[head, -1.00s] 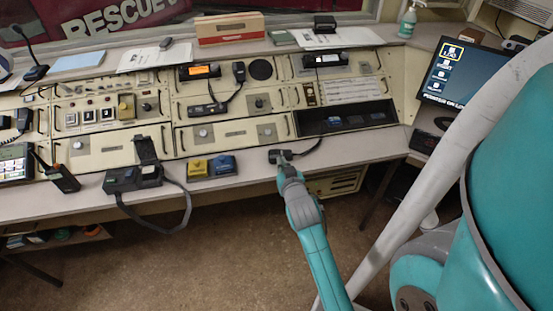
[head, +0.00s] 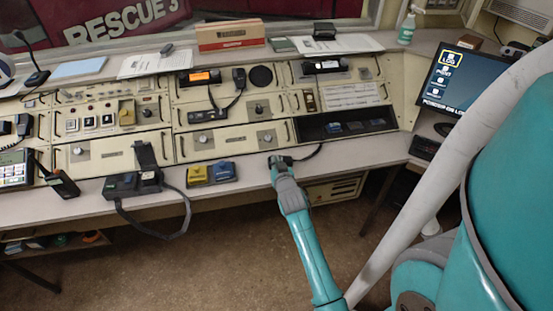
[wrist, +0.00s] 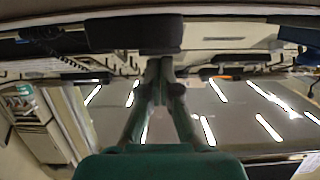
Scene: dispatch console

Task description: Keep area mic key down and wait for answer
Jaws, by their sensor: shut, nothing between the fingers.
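A small black box with a cable (head: 275,159) sits near the front edge of the desk; I take it to be the area mic. In the wrist view, which looks upside down, a dark block (wrist: 133,36) lies right at my fingertips. My gripper (head: 283,164) is at the box in the head view and hides much of it. In the wrist view my gripper (wrist: 160,66) has its two fingers together, with nothing held between them. The tips appear to meet the block. I cannot see the key itself, or whether it is down.
A yellow box (head: 196,175) and a blue box (head: 222,171) stand left of my gripper on the desk (head: 350,153). Farther left is a black unit with a looped strap (head: 122,185). A hand mic (head: 239,78) hangs on the console. A monitor (head: 462,80) is at right.

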